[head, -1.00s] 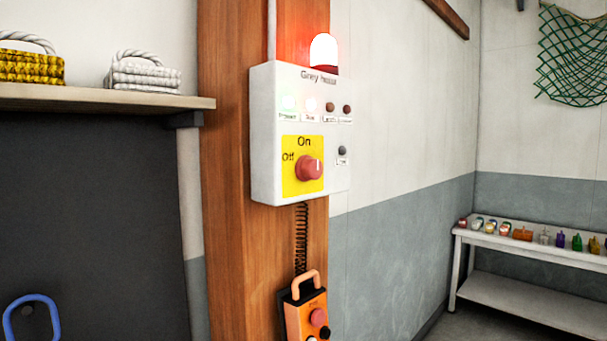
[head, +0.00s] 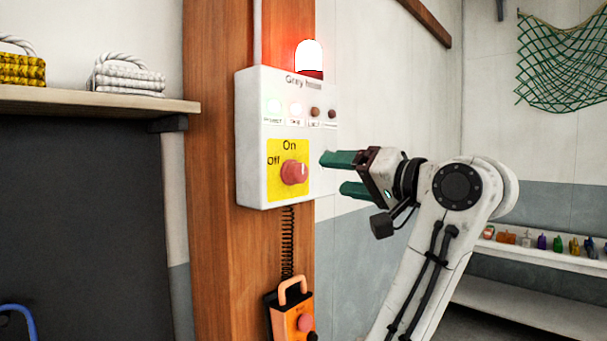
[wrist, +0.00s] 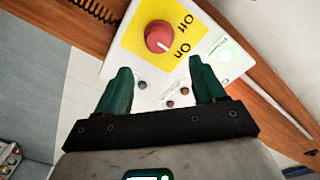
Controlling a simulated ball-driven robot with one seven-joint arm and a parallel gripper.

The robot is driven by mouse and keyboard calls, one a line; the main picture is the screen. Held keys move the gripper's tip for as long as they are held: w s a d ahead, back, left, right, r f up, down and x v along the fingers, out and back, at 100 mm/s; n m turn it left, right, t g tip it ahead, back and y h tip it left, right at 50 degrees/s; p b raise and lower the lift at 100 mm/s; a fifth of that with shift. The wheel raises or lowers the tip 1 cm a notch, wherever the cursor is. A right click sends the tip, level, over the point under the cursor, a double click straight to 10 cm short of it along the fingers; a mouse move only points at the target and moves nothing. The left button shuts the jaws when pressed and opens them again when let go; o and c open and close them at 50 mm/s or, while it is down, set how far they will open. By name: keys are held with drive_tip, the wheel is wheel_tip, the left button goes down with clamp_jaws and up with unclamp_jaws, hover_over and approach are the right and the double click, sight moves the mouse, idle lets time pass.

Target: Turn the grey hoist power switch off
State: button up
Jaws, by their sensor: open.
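The grey hoist switch is a round red knob (head: 294,172) on a yellow plate (head: 274,194) marked On at the top and Off at the left. The plate is on a white control box (head: 251,130) on a wooden post. The knob's pale mark appears to point toward On; the knob also shows in the wrist view (wrist: 157,35). My gripper (head: 335,173) is open and empty, its green fingers just right of the box in the head view. In the wrist view, the knob lies beyond and between the fingertips (wrist: 164,70), apart from them.
A red lamp (head: 309,57) glows on top of the box, and small indicator lights (head: 296,108) sit above the plate. An orange pendant (head: 292,315) hangs below on a coiled cord (head: 287,240). A shelf (head: 90,103) with rope coils is at left; a bench (head: 540,256) stands at right.

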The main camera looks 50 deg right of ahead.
sight(303, 172)
drive_tip(key=w+p, duration=0.2)
drive_tip(key=w, duration=0.8)
drive_tip(key=shift+d+f, duration=0.1)
drive_tip(key=c, duration=0.9)
